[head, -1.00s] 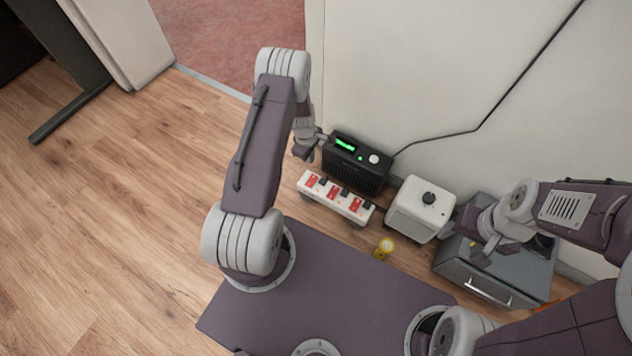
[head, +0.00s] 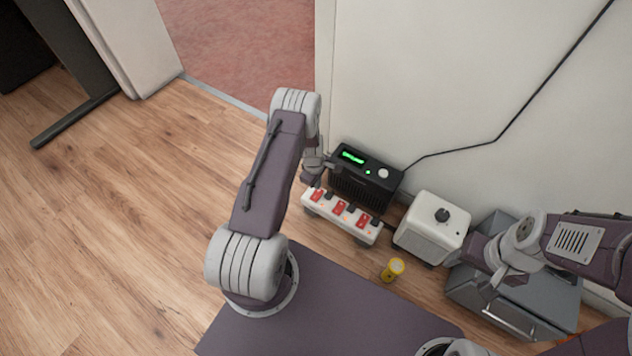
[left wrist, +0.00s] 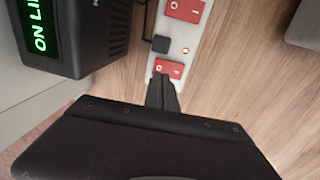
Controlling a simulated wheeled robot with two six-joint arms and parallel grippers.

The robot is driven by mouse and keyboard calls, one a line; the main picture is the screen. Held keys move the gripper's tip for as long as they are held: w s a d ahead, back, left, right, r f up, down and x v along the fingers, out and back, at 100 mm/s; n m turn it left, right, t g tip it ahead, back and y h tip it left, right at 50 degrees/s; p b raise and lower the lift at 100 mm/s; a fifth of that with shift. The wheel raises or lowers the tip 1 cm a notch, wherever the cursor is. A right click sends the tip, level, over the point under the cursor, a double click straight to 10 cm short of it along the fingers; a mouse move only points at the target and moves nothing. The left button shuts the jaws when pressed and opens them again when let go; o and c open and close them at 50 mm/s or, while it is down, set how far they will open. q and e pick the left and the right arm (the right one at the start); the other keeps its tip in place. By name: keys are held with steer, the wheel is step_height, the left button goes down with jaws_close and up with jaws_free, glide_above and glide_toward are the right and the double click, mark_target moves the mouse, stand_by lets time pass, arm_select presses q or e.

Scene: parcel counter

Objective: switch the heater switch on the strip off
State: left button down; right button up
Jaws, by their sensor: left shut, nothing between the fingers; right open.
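The white power strip (head: 345,229) lies on the floor in front of a black box. It carries several red rocker switches, one of them in the middle (head: 338,207), with dark plugs between them. I cannot read which switch is the heater's. My left gripper (head: 310,181) is shut and empty at the strip's left end. In the left wrist view, its fingertips (left wrist: 160,90) are just by the end red switch (left wrist: 169,69); I cannot tell whether they touch it. An orange light glows beside that switch. My right gripper (head: 490,284) is open above the grey cabinet, away from the strip.
The black box (head: 350,190) with a green display stands close behind the strip. A white box with a dark knob (head: 424,238) and a grey cabinet (head: 487,298) stand to the right. A small yellow object (head: 392,270) lies in front.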

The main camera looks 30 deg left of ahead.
mark_target(316, 193)
arm_select(q)
steer(key=f, duration=0.1)
steer(key=f+b, duration=0.1)
steer(key=f, duration=0.1)
steer(key=shift+w+f+b, duration=0.25)
steer(key=shift+b, duration=0.15)
arm_select(e)
step_height(316, 193, down, 3)
steer(key=shift+r, duration=0.1)
arm_select(q)
steer(key=shift+f, duration=0.25)
steer(key=shift+s+r+p, duration=0.2)
steer(key=shift+s+p, duration=0.5)
steer(key=shift+s, duration=0.05)
arm_select(e)
steer(key=shift+w+r, duration=0.1)
steer(key=shift+r, duration=0.6)
arm_select(q)
steer(key=shift+r, duration=0.1)
steer(key=r+p, duration=0.5)
steer(key=shift+w, duration=0.2)
step_height(316, 193, up, 9)
steer(key=w+p, duration=0.1)
steer(key=p, duration=0.3)
steer(key=shift+w+f, duration=0.15)
arm_select(e)
step_height(316, 193, up, 9)
steer(key=shift+w+d+r, duration=0.2)
steer(key=shift+w+d, duration=0.1)
steer(key=shift+w, duration=0.05)
